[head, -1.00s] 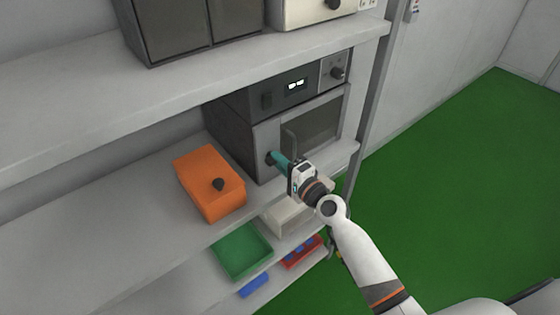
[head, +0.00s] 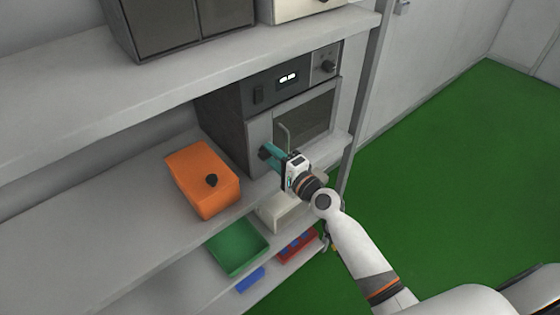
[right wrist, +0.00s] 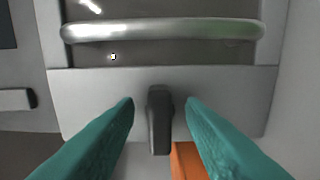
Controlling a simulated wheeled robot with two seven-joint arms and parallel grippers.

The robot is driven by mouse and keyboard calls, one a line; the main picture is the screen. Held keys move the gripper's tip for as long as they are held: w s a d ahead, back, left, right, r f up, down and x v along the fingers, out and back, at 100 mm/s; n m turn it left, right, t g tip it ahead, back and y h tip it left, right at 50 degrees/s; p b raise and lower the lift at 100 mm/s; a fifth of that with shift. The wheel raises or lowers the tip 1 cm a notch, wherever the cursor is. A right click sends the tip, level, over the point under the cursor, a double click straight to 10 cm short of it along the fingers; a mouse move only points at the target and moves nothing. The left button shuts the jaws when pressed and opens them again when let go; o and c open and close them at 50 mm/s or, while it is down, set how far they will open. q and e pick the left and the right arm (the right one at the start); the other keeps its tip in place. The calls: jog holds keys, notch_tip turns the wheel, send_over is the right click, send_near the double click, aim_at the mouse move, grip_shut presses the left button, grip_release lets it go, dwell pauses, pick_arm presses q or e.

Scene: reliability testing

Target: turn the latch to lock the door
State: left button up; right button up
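The grey oven (head: 290,110) stands on the middle shelf with its door (head: 307,120) closed against the front, as far as I can see. The door's bar handle (right wrist: 163,30) crosses the upper part of the right wrist view. The small dark latch (right wrist: 160,120) points straight down in that view, just below the door edge. My right gripper (right wrist: 160,118) is open, with one teal finger on each side of the latch and visible gaps to both. In the head view the right gripper (head: 268,153) hides the latch. My left gripper is not in view.
An orange box (head: 203,180) with a dark knob sits left of the oven on the same shelf. A green tray (head: 237,247), a red bin (head: 297,245) and a blue block (head: 250,280) are lower down. Green floor (head: 450,180) is clear at right.

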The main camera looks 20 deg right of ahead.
jog(key=b+v, duration=0.2)
jog(key=v, duration=0.9)
jog(key=shift+s+d, duration=0.15)
jog(key=shift+s, duration=0.25)
jog(key=s+d+f+n+g+h, duration=0.1)
jog(key=s+f+n+g, duration=0.15)
jog(key=f, duration=0.95)
jog(key=s+d+f+n+g+h, duration=0.1)
jog(key=s+f+n+g+h, duration=0.2)
jog(key=f, duration=0.9)
jog(key=s+f+n+g, duration=0.1)
jog(key=s+f+g, duration=0.25)
jog(key=f, duration=0.85)
jog(key=s+f+n+g, duration=0.2)
jog(key=s+f, duration=0.4)
jog(key=s, duration=0.4)
jog(key=s+f+n+g+h, duration=0.1)
jog(key=s+f+n, duration=0.4)
jog(key=s, duration=0.5)
jog(key=s+f+n+g+h, duration=0.1)
jog(key=s+f+n+g, duration=0.2)
jog(key=s+f, duration=0.4)
jog(key=s+g+b, duration=0.1)
jog(key=s, duration=0.2)
jog(key=shift+s+a, duration=0.25)
